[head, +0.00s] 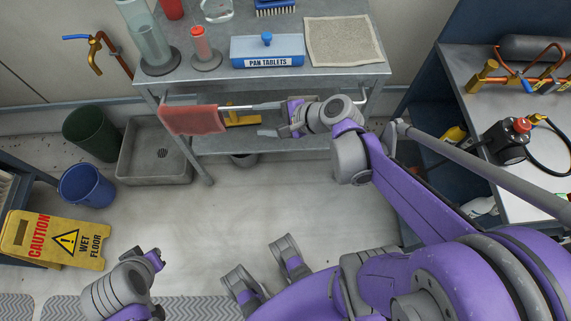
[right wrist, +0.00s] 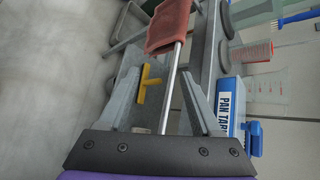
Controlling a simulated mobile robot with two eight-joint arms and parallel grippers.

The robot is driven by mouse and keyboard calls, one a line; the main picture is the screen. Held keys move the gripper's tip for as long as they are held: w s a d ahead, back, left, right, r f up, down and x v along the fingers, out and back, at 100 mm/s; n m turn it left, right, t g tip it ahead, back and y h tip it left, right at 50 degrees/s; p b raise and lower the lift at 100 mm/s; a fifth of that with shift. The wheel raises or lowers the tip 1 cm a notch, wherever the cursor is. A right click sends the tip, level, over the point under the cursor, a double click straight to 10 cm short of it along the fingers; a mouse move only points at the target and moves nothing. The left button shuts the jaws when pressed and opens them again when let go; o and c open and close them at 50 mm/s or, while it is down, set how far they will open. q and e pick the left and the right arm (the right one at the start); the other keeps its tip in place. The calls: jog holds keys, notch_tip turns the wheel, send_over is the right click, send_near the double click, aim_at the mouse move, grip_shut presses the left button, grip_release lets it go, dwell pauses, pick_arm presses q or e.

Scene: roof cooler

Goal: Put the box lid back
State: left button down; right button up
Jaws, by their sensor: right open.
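The white-and-blue box labelled PAN TABLETS (head: 268,61) stands on the cart top. Its blue lid (head: 250,45) with a round knob appears to lie on top of it. The box also shows at the right in the right wrist view (right wrist: 226,105), with the blue knob beside it. My right gripper (head: 258,120) is open in front of the cart, below the box and near the front rail. In the right wrist view the rail runs between its spread fingers (right wrist: 160,77); contact cannot be told. My left gripper (head: 155,259) is at the bottom left, its fingers not clear.
A red cloth (head: 190,119) hangs on the cart's rail (head: 235,107). A beige mat (head: 344,41), a red-topped container (head: 201,45) and a glass cylinder (head: 147,38) stand near the box. A yellow object (head: 243,118) is below. Buckets and a wet-floor sign (head: 56,238) are left.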

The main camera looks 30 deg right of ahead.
jog(key=s+a+f+n+g+h, duration=0.1)
jog(key=s+f+n+g+h, duration=0.1)
jog(key=s+n, duration=0.4)
jog(key=s+a+f+n+g+h, duration=0.1)
jog(key=s+f+n+g+h, duration=0.1)
jog(key=s+n, duration=0.5)
jog(key=n+h, duration=0.1)
jog(key=n, duration=0.5)
jog(key=shift+s+a+g, duration=0.2)
jog(key=shift+a+g, duration=0.15)
jog(key=shift+g, duration=0.05)
notch_tip(320, 180, up, 10)
jog(key=w+p, duration=0.1)
jog(key=p, duration=0.8)
jog(key=shift+w+f+t, duration=0.15)
jog(key=shift+w+t, duration=0.15)
